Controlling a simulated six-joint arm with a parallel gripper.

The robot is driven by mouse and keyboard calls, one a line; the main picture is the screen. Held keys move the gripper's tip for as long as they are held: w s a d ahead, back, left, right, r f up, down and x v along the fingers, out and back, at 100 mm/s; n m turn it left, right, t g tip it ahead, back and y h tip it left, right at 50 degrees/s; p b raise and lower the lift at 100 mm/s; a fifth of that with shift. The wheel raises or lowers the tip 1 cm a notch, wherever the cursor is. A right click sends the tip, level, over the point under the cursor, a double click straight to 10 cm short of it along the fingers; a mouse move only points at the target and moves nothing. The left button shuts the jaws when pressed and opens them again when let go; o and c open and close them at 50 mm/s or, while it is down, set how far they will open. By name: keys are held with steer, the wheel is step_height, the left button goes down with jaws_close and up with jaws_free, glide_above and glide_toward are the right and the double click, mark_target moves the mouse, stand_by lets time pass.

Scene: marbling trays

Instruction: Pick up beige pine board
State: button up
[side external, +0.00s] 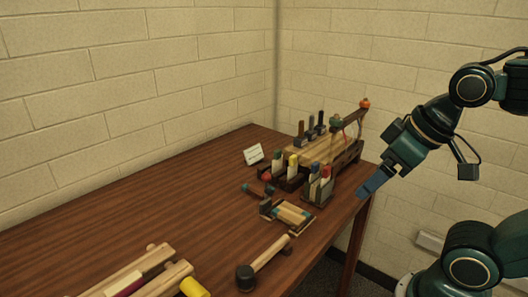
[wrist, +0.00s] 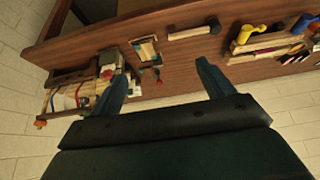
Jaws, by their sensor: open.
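Pale wooden pieces lie in several places, and I cannot tell for sure which is the beige pine board. Light boards (side external: 150,270) lie at the near left of the table; similar pale pieces show at the right of the wrist view (wrist: 262,43). A broad pale board (side external: 307,152) sits in a dark rack at the far end. A small tan and teal block (side external: 291,214) lies before the rack. My gripper (side external: 369,188) is open and empty, above and beside the table's right edge. In the wrist view its two fingers (wrist: 160,72) stand wide apart.
A dark-headed mallet (side external: 265,258) lies near the right edge. A holder with coloured handles (side external: 318,186) stands by the rack (side external: 345,157). A white card (side external: 253,155) stands behind. The left-middle of the wooden table (side external: 150,215) is clear. Brick walls stand behind.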

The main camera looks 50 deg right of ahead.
steer(key=shift+w, duration=0.15)
steer(key=w+d+f+g, duration=0.1)
steer(key=w+d+f, duration=0.2)
steer(key=w, duration=0.4)
steer(key=w+d+f+g+y, duration=0.1)
steer(key=w+d+f+g, duration=0.1)
steer(key=w, duration=0.5)
steer(key=w+d+f+g, duration=0.1)
steer(key=w+d+f, duration=0.3)
steer(key=w, duration=0.3)
steer(key=shift+d+f+n+g+y, duration=0.3)
steer(key=shift+d+f+n+y, duration=0.1)
steer(key=shift+f, duration=0.35)
steer(key=shift+f, duration=0.15)
glide_above(296, 211)
step_height(296, 211, down, 8)
steer(key=shift+s+r, duration=0.1)
steer(key=shift+r, duration=0.05)
steer(key=shift+f, duration=0.25)
